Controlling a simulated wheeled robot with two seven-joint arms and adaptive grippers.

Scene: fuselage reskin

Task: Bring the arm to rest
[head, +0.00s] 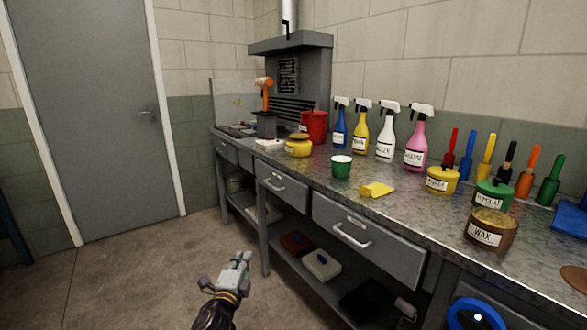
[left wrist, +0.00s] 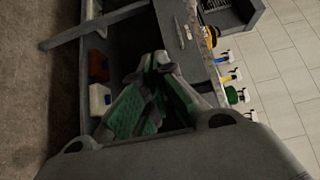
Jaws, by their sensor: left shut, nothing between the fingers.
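My left gripper (head: 236,270) is in the lower middle of the head view, in front of the workbench (head: 400,215) and below its top. Its fingers are together with nothing between them. The left wrist view shows the same gripper (left wrist: 160,65) close up, with its green-padded fingers pointing toward the bench. It is apart from the drawers and the lower shelf. My right gripper does not show in either view.
The bench top holds several spray bottles (head: 384,135), tins such as the wax tin (head: 486,236), a green cup (head: 341,168) and a red bucket (head: 314,126). Boxes (head: 321,265) lie on the lower shelf. The floor (head: 140,275) left of the gripper is clear, up to a grey door (head: 90,120).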

